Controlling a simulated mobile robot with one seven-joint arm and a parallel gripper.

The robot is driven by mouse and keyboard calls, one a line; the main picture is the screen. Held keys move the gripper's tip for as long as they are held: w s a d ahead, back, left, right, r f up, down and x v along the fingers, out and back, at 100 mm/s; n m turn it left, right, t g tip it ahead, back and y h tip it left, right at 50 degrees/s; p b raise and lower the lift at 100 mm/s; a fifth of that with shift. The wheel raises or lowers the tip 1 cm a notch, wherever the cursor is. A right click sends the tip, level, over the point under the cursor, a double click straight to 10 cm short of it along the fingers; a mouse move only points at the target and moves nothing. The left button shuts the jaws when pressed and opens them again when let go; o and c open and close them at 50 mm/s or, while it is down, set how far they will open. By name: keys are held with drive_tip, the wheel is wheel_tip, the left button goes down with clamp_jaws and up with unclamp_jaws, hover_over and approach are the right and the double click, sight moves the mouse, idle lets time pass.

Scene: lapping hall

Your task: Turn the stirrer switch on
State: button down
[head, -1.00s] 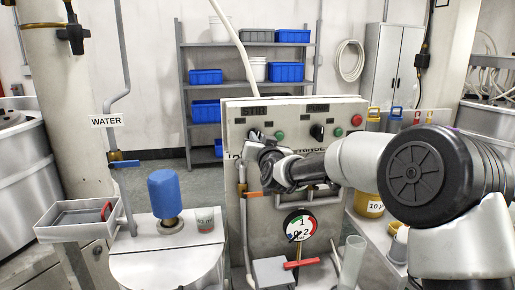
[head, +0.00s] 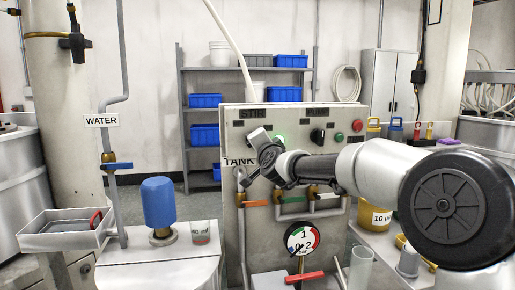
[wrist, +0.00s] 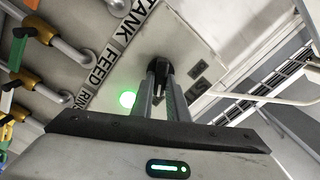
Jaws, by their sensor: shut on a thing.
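The stirrer switch, a black knob (wrist: 159,67), sits between my gripper's fingertips (wrist: 163,82) in the wrist view. My gripper (head: 257,146) is shut on it, and hides it in the head view. It is on the left of the grey control panel (head: 230,180), under the partly readable STIR label (head: 252,114). The green lamp (head: 281,139) beside the switch glows brightly; it also shows lit in the wrist view (wrist: 127,99).
To the right on the panel are the pump knob (head: 318,136), a dark green button (head: 339,138) and a red button (head: 357,126). Below run pipes with coloured valve handles (head: 293,200) and a gauge (head: 301,238). A blue-topped motor (head: 159,202) stands left.

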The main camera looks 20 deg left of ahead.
idle(0.5)
drive_tip(key=c, duration=1.7)
unclamp_jaws()
drive_tip(key=shift+s+d, duration=0.1)
drive_tip(key=b+v, duration=0.1)
drive_tip(key=v, duration=1.6)
drive_tip(key=shift+d+f+b, duration=0.1)
drive_tip(key=shift+b, duration=0.3)
